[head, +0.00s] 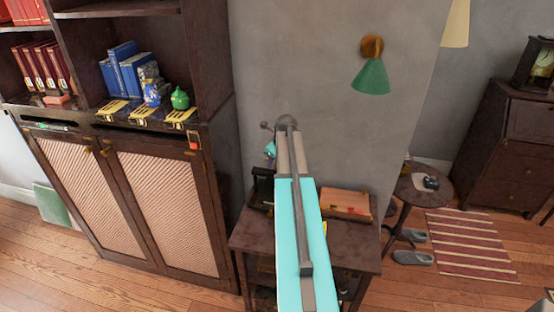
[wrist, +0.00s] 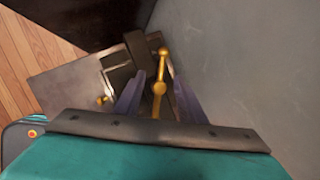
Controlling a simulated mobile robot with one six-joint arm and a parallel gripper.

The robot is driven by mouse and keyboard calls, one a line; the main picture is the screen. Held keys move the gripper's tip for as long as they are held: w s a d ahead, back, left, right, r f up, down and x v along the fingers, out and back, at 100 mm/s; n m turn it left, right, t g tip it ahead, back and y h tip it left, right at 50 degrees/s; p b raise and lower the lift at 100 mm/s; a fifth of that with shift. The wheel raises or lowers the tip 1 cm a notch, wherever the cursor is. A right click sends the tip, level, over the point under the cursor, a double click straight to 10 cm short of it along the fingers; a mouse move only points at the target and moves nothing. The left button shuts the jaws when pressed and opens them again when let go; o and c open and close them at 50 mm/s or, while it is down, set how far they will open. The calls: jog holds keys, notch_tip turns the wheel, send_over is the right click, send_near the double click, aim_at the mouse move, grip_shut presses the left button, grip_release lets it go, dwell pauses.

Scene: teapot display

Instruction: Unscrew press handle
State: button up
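The press handle (wrist: 162,68) is a brass bar with rounded knobs, seen from above in the wrist view. It sits on a dark press (wrist: 137,52), whose lower part is hidden. In the head view the dark press (head: 262,186) stands on a small table, partly covered by my arm. My gripper (wrist: 156,80) is open above the press, its two purple-grey fingers apart. The brass handle shows between the fingers; I cannot tell whether either finger touches it.
The small dark table (head: 350,235) also holds a wooden box (head: 346,203) on the right. A tall cabinet (head: 160,205) stands close on the left. The grey wall (head: 300,60) is just behind. A round side table (head: 424,184) stands to the right.

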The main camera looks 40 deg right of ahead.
grip_shut()
jog(key=shift+d, duration=0.4)
jog(key=shift+a, duration=0.3)
jog(key=shift+s+a+f, duration=0.1)
jog(key=shift+s+f, duration=0.05)
dwell(0.7)
grip_release()
